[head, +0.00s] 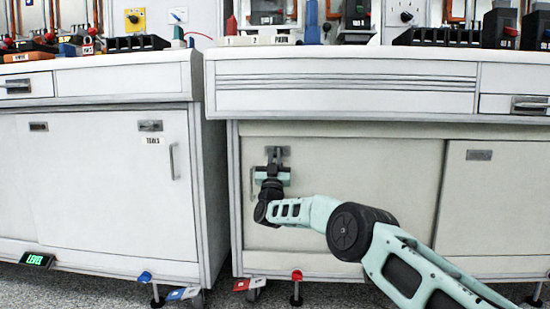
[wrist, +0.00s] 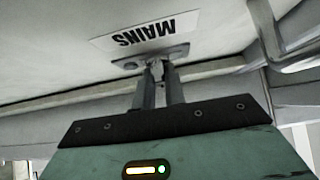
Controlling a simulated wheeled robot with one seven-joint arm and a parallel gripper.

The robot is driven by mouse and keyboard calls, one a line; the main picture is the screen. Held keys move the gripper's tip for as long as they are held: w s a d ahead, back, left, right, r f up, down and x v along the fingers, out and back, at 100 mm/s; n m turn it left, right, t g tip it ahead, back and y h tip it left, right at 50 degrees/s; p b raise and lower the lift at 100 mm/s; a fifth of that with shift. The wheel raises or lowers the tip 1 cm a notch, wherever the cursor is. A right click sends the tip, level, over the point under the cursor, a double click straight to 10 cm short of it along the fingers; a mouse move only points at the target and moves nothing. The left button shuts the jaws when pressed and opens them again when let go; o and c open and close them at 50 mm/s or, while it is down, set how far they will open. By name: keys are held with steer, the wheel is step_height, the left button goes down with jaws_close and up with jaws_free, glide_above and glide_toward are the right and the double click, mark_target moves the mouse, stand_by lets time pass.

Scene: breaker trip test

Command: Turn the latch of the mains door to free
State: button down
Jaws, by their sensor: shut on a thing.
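The mains door (head: 370,195) is the pale sliding-looking cabinet front under the right bench. Its latch (head: 284,151) is a small grey plate near the door's upper left; it also shows in the wrist view (wrist: 178,52). The MAINS label (wrist: 146,34) appears upside down in the wrist view, beside the latch plate. My gripper (head: 273,160) reaches the latch from the front, and in the wrist view its two fingers (wrist: 159,75) are closed on the latch's small knob. The fingers hide most of the knob, so I cannot tell its exact angle.
A door handle (head: 252,184) stands just left of my gripper and also shows at the wrist view's right (wrist: 291,60). Breakers crowd the bench tops. Coloured levelling feet, one red (head: 297,276), stand below.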

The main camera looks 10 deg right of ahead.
steer(key=shift+f, duration=0.1)
steer(key=c, duration=1.5)
jaws_free()
steer(key=shift+o, duration=0.2)
steer(key=p+v, duration=0.8)
steer(key=v, duration=0.9)
steer(key=shift+s, duration=0.2)
steer(key=shift+f, duration=0.1)
